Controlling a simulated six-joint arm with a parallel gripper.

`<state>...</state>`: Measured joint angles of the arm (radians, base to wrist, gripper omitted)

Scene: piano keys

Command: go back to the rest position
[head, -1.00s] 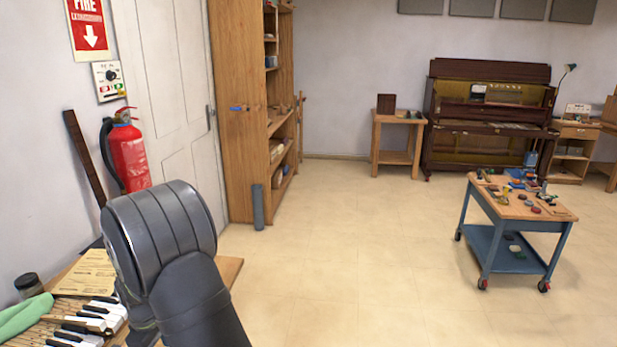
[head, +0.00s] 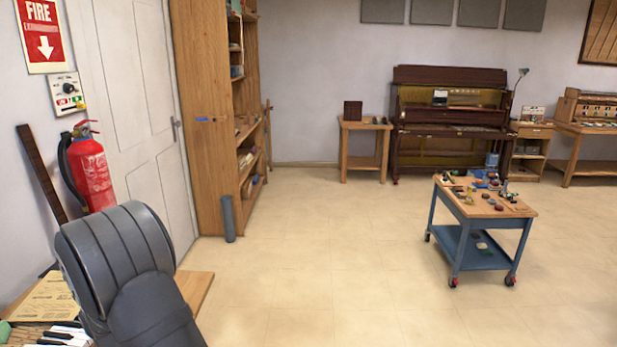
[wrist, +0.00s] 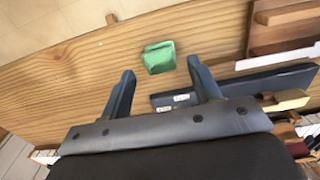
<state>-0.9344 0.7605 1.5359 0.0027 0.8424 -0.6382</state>
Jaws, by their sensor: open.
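My gripper (wrist: 160,83) shows in the wrist view with its two dark fingers spread apart and nothing between them. It hangs over a wooden bench top (wrist: 60,85). A green block or folded cloth (wrist: 159,57) lies on the bench just beyond the fingertips, apart from them. In the head view my gripper is out of sight, and only a grey link of my arm fills the lower left. Piano keys (head: 65,334) lie on the bench in the lower left corner, partly hidden by my arm.
A blue wheeled cart (head: 480,222) with small parts stands on the right. A dark upright piano (head: 450,115), a small table (head: 364,128) and a wooden shelf (head: 205,120) stand farther back. A red fire extinguisher (head: 91,170) hangs on the left wall. The middle floor is clear.

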